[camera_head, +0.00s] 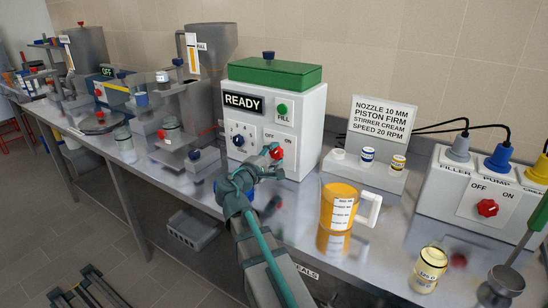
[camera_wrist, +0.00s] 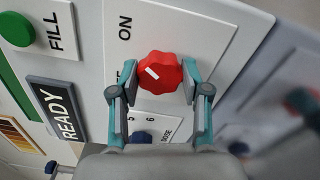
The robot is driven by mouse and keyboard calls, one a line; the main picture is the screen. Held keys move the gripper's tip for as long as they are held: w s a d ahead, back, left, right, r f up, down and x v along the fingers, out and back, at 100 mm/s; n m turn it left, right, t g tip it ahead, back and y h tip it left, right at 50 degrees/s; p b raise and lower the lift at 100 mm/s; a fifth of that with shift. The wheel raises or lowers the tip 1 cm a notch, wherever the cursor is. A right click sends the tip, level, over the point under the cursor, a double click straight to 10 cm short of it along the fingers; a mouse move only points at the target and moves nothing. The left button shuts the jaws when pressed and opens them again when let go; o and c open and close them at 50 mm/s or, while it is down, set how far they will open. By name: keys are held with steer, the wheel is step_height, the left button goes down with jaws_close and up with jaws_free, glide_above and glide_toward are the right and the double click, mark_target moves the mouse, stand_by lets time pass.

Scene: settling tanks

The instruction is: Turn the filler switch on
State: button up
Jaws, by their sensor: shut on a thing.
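The filler (camera_head: 303,115) is a white box with a green lid, standing on the steel bench. Its dark display reads READY (camera_head: 243,102), also seen in the wrist view (camera_wrist: 56,108). On its front is a red knob switch (camera_wrist: 160,71) with OFF and ON labels. A white mark shows on the left part of the knob's face; I cannot tell exactly which label it points to. My gripper (camera_wrist: 158,83) is shut on this knob, one finger on each side. In the head view, my gripper (camera_head: 268,164) partly hides the knob.
A green FILL button (camera_head: 282,109) and a blue dose dial (camera_head: 238,140) are close to the knob. An orange jug (camera_head: 339,206) and a yellow-labelled jar (camera_head: 427,269) stand to the right. A power box (camera_head: 455,195) with another red OFF/ON switch (camera_head: 487,208) is at far right.

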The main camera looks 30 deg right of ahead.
steer(key=o, duration=1.1)
steer(key=shift+o, duration=0.2)
steer(key=v, duration=1.2)
